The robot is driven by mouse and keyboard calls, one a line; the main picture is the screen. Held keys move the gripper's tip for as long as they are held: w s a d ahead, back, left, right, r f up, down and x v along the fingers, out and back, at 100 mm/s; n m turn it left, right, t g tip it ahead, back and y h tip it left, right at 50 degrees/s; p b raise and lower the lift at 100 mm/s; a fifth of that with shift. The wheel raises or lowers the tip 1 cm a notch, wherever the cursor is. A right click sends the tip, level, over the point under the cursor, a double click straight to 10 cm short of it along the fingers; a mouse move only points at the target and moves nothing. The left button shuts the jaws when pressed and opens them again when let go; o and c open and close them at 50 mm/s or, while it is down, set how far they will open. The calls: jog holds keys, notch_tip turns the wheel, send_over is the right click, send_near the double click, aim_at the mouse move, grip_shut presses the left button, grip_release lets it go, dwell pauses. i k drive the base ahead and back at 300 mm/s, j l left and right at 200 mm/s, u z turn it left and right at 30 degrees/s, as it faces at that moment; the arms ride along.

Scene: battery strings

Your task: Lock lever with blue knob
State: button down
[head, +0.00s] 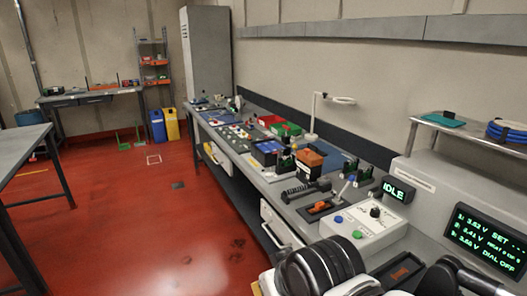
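A white control box (368,226) stands on the right part of the long workbench. Its top carries a blue round knob or button (338,219), a green one (357,235) and a black dial (376,212). A thin pale lever (345,188) leans up at the box's back left; its tip is too small to tell its colour or whether it is locked. I cannot make out for certain which part is the lever with the blue knob. My arm's black and white links fill the bottom edge; my gripper is not in view.
A small display (398,191) reads IDLE beside the box; a larger screen (487,240) shows voltages at the right. A black tray with an orange part (320,207), a battery block (310,160) and a lamp (314,115) crowd the bench (246,170). The red floor at left is largely clear.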

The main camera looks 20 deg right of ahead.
aim_at(351, 178)
jog(key=z, duration=1.3)
jog(key=i+j, duration=0.3)
jog(key=i+j+u, duration=0.1)
jog(key=i+j, duration=0.2)
jog(key=i, duration=0.2)
